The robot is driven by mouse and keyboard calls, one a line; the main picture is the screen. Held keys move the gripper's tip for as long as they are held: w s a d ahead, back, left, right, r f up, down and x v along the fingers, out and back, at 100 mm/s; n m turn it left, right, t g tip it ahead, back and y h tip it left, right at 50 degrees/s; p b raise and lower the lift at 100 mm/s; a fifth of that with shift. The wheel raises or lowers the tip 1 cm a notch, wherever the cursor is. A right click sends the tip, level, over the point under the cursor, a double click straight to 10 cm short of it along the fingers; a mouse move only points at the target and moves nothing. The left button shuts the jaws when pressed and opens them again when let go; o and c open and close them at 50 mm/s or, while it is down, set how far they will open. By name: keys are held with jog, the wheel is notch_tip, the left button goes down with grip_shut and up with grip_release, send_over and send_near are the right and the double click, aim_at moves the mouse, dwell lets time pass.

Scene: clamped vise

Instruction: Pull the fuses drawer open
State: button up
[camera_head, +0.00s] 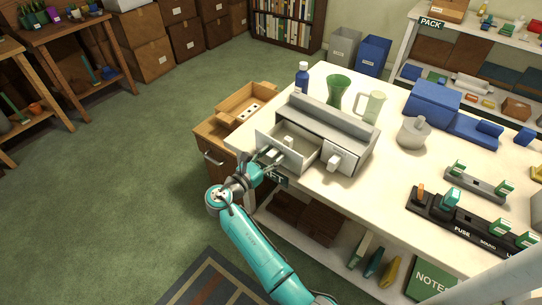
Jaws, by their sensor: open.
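A grey drawer unit (336,122) stands on the white workbench near its left corner. Its left drawer (300,160) is pulled out, with its inside showing and a small pale item (288,142) in it. Its right drawer (350,165) is shut, with a pale handle (334,161) on its front. I cannot read which drawer is marked for fuses. My gripper (273,156) is open at the front of the left drawer, close to its front panel. Whether it touches the drawer handle cannot be told, as the gripper hides that part.
A wooden cabinet (213,158) with an open drawer adjoins the bench's left side.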

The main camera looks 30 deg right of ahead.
jog(key=v, duration=1.2)
